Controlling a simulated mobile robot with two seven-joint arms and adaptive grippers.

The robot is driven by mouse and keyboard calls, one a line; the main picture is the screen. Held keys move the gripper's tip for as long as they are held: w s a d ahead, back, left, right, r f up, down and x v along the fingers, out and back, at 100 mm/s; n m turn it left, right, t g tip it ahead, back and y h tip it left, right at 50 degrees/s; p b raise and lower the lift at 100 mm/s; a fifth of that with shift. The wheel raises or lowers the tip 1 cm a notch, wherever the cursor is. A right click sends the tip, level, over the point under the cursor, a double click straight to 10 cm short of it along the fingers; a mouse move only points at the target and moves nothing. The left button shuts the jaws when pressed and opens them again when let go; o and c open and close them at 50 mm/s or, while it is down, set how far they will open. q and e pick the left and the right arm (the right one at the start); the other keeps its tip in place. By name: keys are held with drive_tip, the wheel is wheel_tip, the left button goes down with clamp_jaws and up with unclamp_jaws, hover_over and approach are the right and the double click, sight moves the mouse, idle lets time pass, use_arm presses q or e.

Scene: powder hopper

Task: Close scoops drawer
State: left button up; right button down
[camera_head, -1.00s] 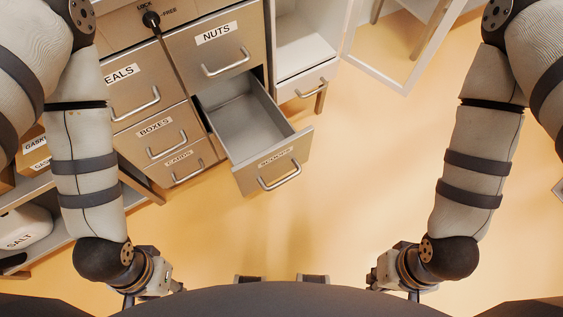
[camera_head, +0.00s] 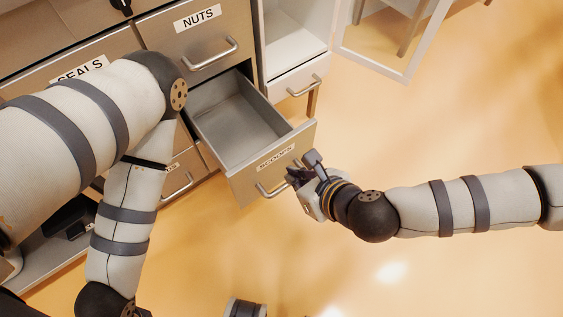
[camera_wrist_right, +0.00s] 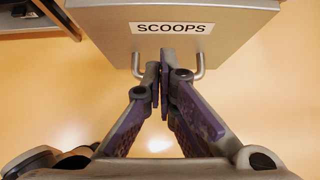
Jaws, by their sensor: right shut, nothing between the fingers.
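The scoops drawer (camera_head: 283,157) stands pulled out of the cabinet, open and empty inside as far as I see. Its front carries the label SCOOPS and a bar handle (camera_head: 265,191). In the right wrist view the drawer front (camera_wrist_right: 200,45) fills the top, with the handle (camera_wrist_right: 199,72) below the label. My right gripper (camera_head: 296,176) is shut and empty, its fingertips (camera_wrist_right: 160,60) overlapping the middle of the handle in view; I cannot tell whether they touch it.
The nuts drawer (camera_head: 200,45) above is shut. A white cabinet (camera_head: 295,40) with an open glass door (camera_head: 390,50) stands to the right. The seals drawer (camera_head: 75,70) is partly behind my left arm. The floor in front and to the right is clear.

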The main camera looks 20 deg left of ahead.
sight(270, 159)
drive_tip(key=shift+w+a+f, duration=0.3)
drive_tip(key=shift+w+a, duration=0.5)
drive_tip(key=shift+a, duration=0.25)
drive_tip(key=shift+w+a+f, duration=0.25)
drive_tip(key=shift+w+a, duration=0.5)
drive_tip(key=shift+a, duration=0.25)
use_arm(q)
drive_tip(key=shift+f, duration=0.15)
